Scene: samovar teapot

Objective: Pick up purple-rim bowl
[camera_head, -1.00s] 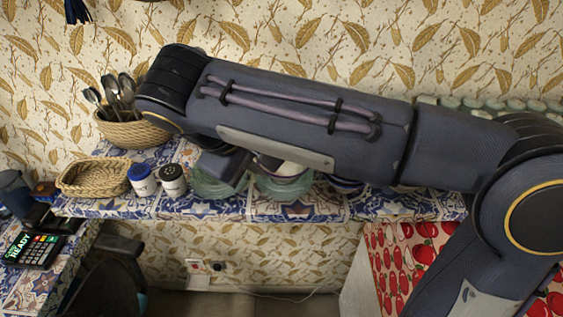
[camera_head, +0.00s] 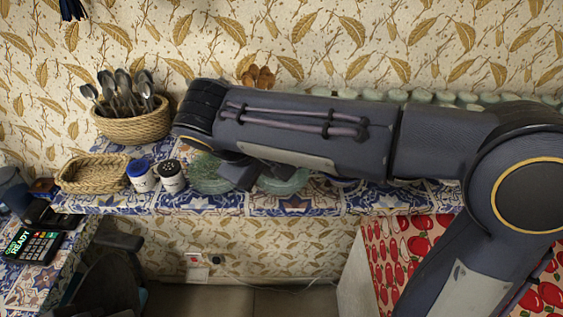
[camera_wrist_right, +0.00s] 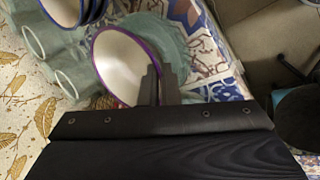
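The purple-rim bowl (camera_wrist_right: 120,60) is white inside and shows in the right wrist view, its near wall at my right gripper (camera_wrist_right: 158,88). The two fingers are close together with the bowl's rim between them. In the head view the bowl is hidden behind my right arm. A green glass dish (camera_head: 284,184) lies below on the tiled shelf, and no bowl shows in its visible part. My left gripper is not in view.
Blue-rim bowls (camera_wrist_right: 68,10) and green glasses (camera_wrist_right: 72,78) are close by. Left of the arm are another glass dish (camera_head: 207,180), two shakers (camera_head: 171,177), a flat basket (camera_head: 92,174) and a spoon basket (camera_head: 135,127). The shelf's front edge (camera_head: 270,211) is clear.

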